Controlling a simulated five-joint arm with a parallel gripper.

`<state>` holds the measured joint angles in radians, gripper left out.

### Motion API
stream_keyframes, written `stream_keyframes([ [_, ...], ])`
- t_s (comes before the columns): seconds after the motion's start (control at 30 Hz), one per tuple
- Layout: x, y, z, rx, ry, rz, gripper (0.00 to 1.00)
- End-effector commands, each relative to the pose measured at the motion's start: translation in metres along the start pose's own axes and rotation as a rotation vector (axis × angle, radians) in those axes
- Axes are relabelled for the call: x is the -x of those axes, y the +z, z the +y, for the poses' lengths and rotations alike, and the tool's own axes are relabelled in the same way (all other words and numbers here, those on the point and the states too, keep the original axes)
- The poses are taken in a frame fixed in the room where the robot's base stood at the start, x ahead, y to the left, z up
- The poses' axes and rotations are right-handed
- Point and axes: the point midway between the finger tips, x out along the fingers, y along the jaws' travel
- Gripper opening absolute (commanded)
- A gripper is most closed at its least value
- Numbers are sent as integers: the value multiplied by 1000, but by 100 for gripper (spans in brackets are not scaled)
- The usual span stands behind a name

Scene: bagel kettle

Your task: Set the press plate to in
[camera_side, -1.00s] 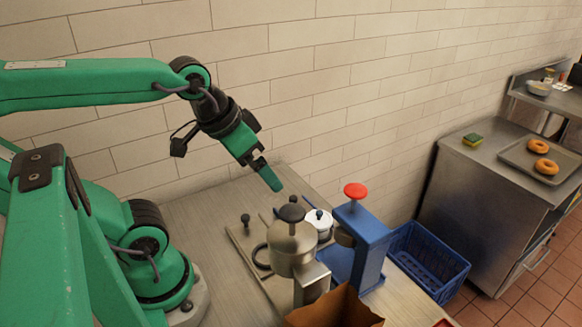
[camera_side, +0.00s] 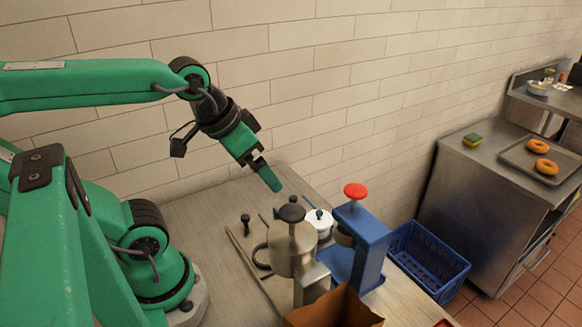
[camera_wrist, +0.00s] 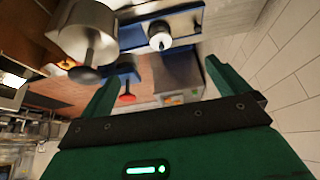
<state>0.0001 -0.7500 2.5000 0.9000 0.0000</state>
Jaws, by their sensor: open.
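A blue press-like stand (camera_side: 363,241) with a red knob (camera_side: 355,190) on top stands on the bench. Its red knob also shows in the wrist view (camera_wrist: 127,98). To its left is a steel cylinder (camera_side: 291,255) with a black knob (camera_side: 292,212) on a shaft. The steel cylinder fills the upper left of the wrist view (camera_wrist: 85,32). I cannot tell which part is the press plate, or how it is set. My gripper (camera_side: 273,182) hangs above and left of the black knob, apart from everything. In the wrist view its fingers are spread and empty (camera_wrist: 162,85).
A white lidded pot (camera_side: 318,224) stands between the steel cylinder and blue stand. A cardboard box (camera_side: 332,308) is at the front. A blue crate (camera_side: 428,260) is beyond the bench edge. A small black knob (camera_side: 245,219) stands at the left. The back-left bench is mostly clear.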

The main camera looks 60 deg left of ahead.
Motion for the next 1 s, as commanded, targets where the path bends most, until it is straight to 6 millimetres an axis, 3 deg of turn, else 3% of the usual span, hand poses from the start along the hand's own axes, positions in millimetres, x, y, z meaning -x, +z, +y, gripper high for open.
stream_keyframes([
  [0.13, 0, 0, 0, 0, 0, 0, 100],
  [0.43, -4, -5, -3, -13, -5, -20, 41],
  [0.67, -19, -21, -12, -61, -16, -82, 41],
  [1.0, -60, -49, -34, -160, -17, -205, 41],
])
